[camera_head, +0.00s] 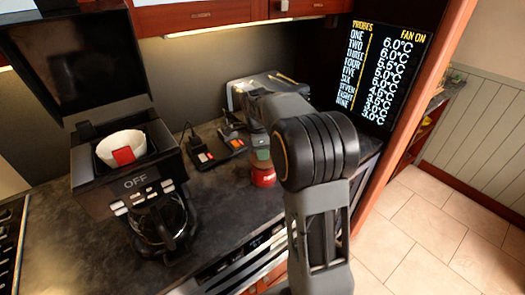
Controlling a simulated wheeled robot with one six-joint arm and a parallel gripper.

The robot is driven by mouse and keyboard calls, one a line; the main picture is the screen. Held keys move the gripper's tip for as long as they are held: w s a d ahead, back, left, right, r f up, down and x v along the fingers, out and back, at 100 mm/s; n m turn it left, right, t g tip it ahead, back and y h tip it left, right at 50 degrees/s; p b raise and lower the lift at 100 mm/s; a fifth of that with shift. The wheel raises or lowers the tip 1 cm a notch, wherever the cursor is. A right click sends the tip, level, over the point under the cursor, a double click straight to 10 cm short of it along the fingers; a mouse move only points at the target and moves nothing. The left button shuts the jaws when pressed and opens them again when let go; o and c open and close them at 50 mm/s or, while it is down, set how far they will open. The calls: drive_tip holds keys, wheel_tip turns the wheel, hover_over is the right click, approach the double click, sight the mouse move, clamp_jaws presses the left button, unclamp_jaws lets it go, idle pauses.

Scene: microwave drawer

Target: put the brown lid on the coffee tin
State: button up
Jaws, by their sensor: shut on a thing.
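A small red item with a pale mark (263,177), possibly the coffee tin, stands on the dark counter just left of my arm. A greenish-grey part shows directly above it, too small to tell what it is. My arm's large dark joint and grey links cover the area right of it. My gripper is hidden behind my own arm, so its fingers do not show. I cannot make out the brown lid in this view.
A coffee maker (130,180) with a raised lid, white filter and glass jug stands at the left. A black device with red buttons (213,153) lies mid-counter. A lit temperature screen (377,73) is at the right. The counter's front left (85,262) is clear.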

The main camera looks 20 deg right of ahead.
drive_tip(key=shift+f, duration=0.45)
idle(1.1)
drive_tip(key=o, duration=1.5)
drive_tip(key=shift+r, duration=0.1)
drive_tip(key=shift+r+p, duration=2.5)
drive_tip(key=shift+r, duration=0.95)
